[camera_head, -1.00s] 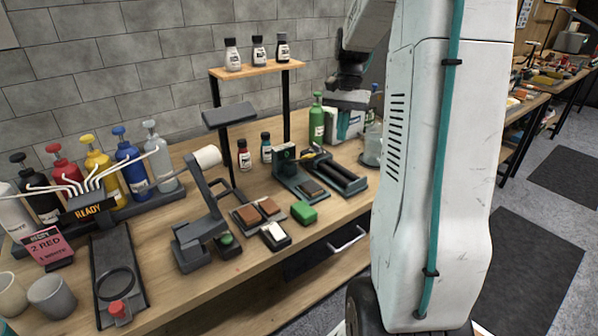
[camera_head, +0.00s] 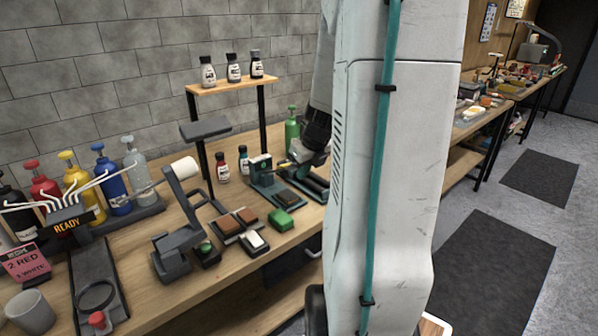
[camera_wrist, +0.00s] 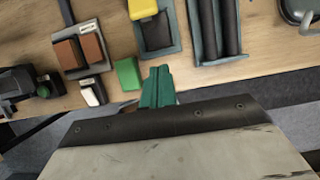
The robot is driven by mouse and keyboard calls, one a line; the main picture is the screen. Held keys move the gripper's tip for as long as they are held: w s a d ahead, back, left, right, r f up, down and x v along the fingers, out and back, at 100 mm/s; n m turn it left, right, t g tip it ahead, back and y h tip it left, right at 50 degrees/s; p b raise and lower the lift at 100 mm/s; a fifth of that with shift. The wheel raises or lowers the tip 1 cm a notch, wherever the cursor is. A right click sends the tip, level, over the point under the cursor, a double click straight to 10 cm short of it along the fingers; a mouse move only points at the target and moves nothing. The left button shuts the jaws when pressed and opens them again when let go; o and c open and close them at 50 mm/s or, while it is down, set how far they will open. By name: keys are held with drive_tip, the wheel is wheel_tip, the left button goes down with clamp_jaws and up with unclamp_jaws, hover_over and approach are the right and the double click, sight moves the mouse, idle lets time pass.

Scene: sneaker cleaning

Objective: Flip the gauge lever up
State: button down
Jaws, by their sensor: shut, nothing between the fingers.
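A dark green gauge block (camera_head: 260,166) with a small pale dial stands on the bench behind a flat base with a dark pad (camera_head: 288,197). A small yellow part (camera_head: 284,164) shows beside the block; I cannot tell for sure whether it is the lever or how it is tilted. In the wrist view a yellow piece (camera_wrist: 143,8) sits at the top edge above the pad (camera_wrist: 157,34). My gripper (camera_wrist: 158,72) has its teal fingers shut and empty, apart from the yellow piece, below the pad in the picture. In the head view my arm hides part of this area.
A dark double-roller tray (camera_wrist: 216,30) lies right of the pad. A green block (camera_head: 281,220), brown blocks (camera_head: 237,220) and a paper-roll stand (camera_head: 184,215) are to the left. A green bottle (camera_head: 292,130) stands behind. A bottle shelf (camera_head: 232,85) rises at the back.

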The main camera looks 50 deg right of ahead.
drive_tip(key=x, duration=0.8)
drive_tip(key=shift+w+f, duration=0.2)
drive_tip(key=shift+f, duration=0.1)
drive_tip(key=r, duration=0.1)
drive_tip(key=w+r, duration=0.1)
drive_tip(key=shift+w+d+r, duration=0.1)
drive_tip(key=shift+d+r, duration=0.05)
drive_tip(key=shift+r, duration=0.25)
drive_tip(key=shift+w+d+r, duration=0.1)
drive_tip(key=shift+w+r, duration=0.15)
drive_tip(key=shift+r, duration=0.25)
